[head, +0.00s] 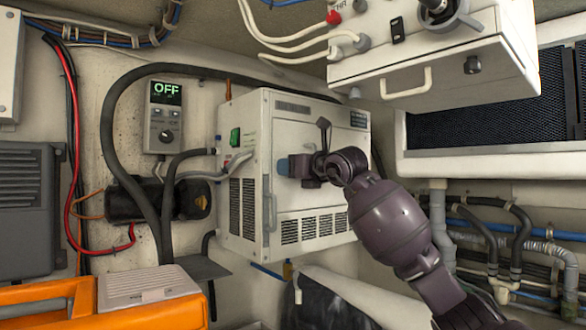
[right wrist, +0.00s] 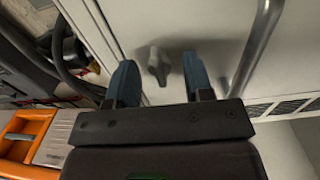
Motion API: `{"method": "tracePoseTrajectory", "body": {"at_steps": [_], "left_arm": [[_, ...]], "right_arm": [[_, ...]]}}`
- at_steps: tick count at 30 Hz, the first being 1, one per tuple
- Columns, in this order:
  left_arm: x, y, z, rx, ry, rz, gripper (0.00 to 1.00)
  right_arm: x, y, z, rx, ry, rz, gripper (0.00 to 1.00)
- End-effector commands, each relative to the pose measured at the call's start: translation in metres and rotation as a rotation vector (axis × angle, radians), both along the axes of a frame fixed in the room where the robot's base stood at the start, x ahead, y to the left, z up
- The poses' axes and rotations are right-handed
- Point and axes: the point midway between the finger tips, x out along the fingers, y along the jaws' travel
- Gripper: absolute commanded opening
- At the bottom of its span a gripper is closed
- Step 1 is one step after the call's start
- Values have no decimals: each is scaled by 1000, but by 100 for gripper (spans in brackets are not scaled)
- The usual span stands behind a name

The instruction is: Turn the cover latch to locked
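The cover latch (right wrist: 158,66) is a small grey knob on a white panel in the right wrist view. It looks longer along the picture's vertical, with a slight tilt. My right gripper (right wrist: 160,84) is open, with one blue fingertip on each side of the latch's line. The latch lies just beyond the tips, apart from them, and nothing is held. In the head view my right gripper (head: 283,166) is in front of the white cabinet (head: 320,200); the latch is not distinguishable there, likely hidden by the gripper. My left gripper is not in view.
A metal bar handle (right wrist: 262,42) stands out from the panel beside the latch; it shows below my gripper in the head view (head: 268,206). Another white box (head: 430,65) hangs at upper right. Hoses (head: 110,120) and an orange case (head: 45,300) are at left.

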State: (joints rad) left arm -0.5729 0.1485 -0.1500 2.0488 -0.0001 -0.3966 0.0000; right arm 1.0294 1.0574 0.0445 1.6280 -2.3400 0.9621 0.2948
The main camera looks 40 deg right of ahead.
Motion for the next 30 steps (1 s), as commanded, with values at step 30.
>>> {"method": "tracePoseTrajectory", "body": {"at_steps": [30], "left_arm": [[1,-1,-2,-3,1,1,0]], "right_arm": [[-107,-9,0,0,0,0,47]]}}
